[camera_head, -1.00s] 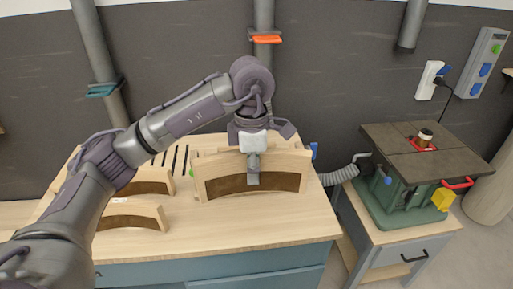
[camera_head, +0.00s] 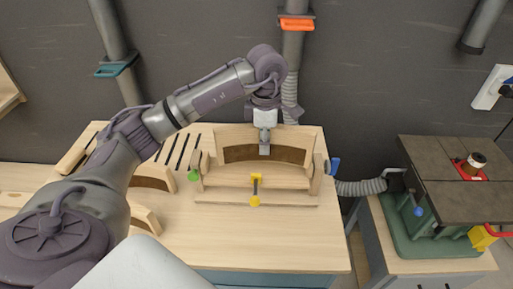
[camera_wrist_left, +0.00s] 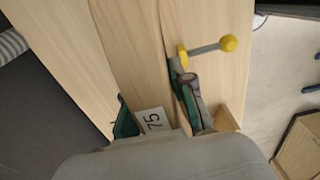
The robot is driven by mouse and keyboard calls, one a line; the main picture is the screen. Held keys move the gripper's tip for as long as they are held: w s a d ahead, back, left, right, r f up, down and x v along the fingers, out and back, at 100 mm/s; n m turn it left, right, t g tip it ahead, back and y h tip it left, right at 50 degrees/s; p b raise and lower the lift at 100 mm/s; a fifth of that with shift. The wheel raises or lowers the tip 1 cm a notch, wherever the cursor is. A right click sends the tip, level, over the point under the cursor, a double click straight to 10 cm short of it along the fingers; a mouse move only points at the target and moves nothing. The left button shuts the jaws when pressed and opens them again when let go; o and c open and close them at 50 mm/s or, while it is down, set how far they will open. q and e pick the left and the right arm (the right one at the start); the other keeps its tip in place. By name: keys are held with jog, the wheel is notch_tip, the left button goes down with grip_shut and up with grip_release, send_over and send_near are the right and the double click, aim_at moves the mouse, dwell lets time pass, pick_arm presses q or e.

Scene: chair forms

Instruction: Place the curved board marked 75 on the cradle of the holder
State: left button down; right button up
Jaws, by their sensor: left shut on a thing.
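The curved board marked 75 (camera_head: 225,137) is light wood with a dark curved lower face. My left gripper (camera_head: 265,148) is shut on its middle from above. In the left wrist view, the gripper's green-padded fingers (camera_wrist_left: 160,112) straddle the board (camera_wrist_left: 130,40), and the "75" label shows between them. The wooden holder (camera_head: 225,181) stands on the bench, its front rail and end posts in front of the board's lower part. It has a yellow clamp (camera_head: 255,190) at the front middle. I cannot tell whether the board touches the cradle. My right gripper is not in view.
Other curved boards (camera_head: 147,219) lie on the bench left of the holder, partly behind my left arm. A green knob (camera_head: 193,175) and a blue knob (camera_head: 334,166) flank the holder. The bench front (camera_head: 270,235) is clear. A machine (camera_head: 460,190) stands at right.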

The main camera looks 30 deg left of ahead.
pick_arm(q)
jog(key=a+f, duration=0.1)
jog(key=w+a+f+p, duration=0.1)
jog(key=a, duration=0.1)
jog(key=shift+w+a+f, duration=0.1)
jog(key=shift+f, duration=0.15)
notch_tip(320, 180, down, 3)
jog(key=shift+f+p, duration=0.1)
jog(key=shift+p, duration=0.85)
jog(key=shift+f, duration=0.2)
jog(key=shift+f+b, duration=0.2)
jog(key=shift+b, duration=0.1)
jog(key=c, duration=1.2)
grip_release()
jog(key=shift+o, duration=1)
jog(key=shift+r, duration=0.1)
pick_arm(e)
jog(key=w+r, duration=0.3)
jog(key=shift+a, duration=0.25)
